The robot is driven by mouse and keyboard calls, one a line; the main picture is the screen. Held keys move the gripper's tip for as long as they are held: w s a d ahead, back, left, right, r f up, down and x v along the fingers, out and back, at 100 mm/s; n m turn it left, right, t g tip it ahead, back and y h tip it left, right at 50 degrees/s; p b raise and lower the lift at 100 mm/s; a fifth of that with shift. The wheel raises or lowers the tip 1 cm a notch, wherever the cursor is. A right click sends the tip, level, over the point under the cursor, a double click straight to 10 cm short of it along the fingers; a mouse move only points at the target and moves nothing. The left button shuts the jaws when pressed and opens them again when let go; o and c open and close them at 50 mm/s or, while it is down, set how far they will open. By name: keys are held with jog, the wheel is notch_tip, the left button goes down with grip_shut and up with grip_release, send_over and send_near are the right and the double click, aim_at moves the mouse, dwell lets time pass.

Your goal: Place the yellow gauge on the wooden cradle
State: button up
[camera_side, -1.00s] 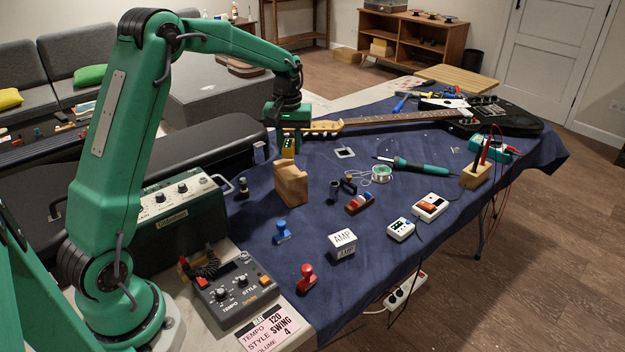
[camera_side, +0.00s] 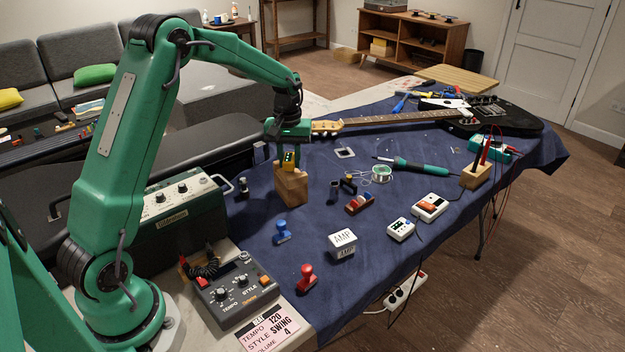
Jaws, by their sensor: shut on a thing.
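The wooden cradle (camera_side: 291,190) is a light wood block standing on the blue cloth, left of the table's middle. The yellow gauge (camera_side: 289,160) is a small yellow piece with a dark face. It is at the top of the cradle, and I cannot tell whether it rests on the wood or hangs just above it. My gripper (camera_side: 288,149) is green, points down over the cradle and is shut on the gauge. The fingertips are small and partly hidden by the gauge.
A guitar neck (camera_side: 400,119) begins close behind my gripper, with its headstock (camera_side: 327,127) just to the right. A dark cup-like piece (camera_side: 334,190) and a red-and-blue block (camera_side: 360,203) stand right of the cradle. An amplifier (camera_side: 178,218) is at left.

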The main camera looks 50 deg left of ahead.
aim_at(289, 157)
jog(key=shift+f, duration=0.25)
jog(key=o, duration=1.1)
jog(key=shift+c, duration=0.2)
jog(key=shift+r, duration=0.1)
notch_tip(289, 157, up, 12)
jog(key=shift+r, duration=0.2)
jog(key=shift+d, duration=0.1)
